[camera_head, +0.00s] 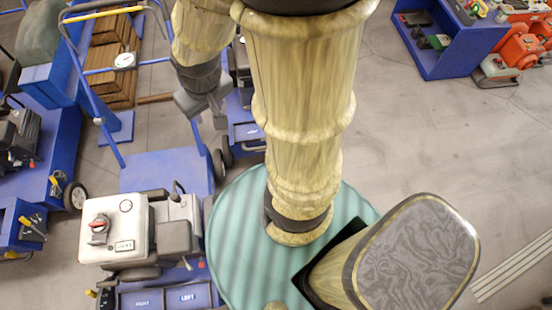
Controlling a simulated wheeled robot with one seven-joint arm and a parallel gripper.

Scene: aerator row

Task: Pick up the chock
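I cannot make out a chock for certain in the head view. A short brown bar (155,98) lies near the floor beside a stack of brown boards, but I cannot tell what it is. My arm runs down the middle of the picture and hides much behind it. My gripper (204,112) appears as a small grey shape at the upper left of the arm, above the floor and near a blue cart. Its fingers are too small and partly hidden to show whether they are open or shut. I see nothing clearly held in it.
A blue cart with a white control box (122,232) stands at lower left. A blue-framed trolley (98,128) bears brown boards (112,60) at upper left. A blue shelf unit (440,58) and red machines (520,48) stand at upper right. Grey floor (430,130) is clear at right.

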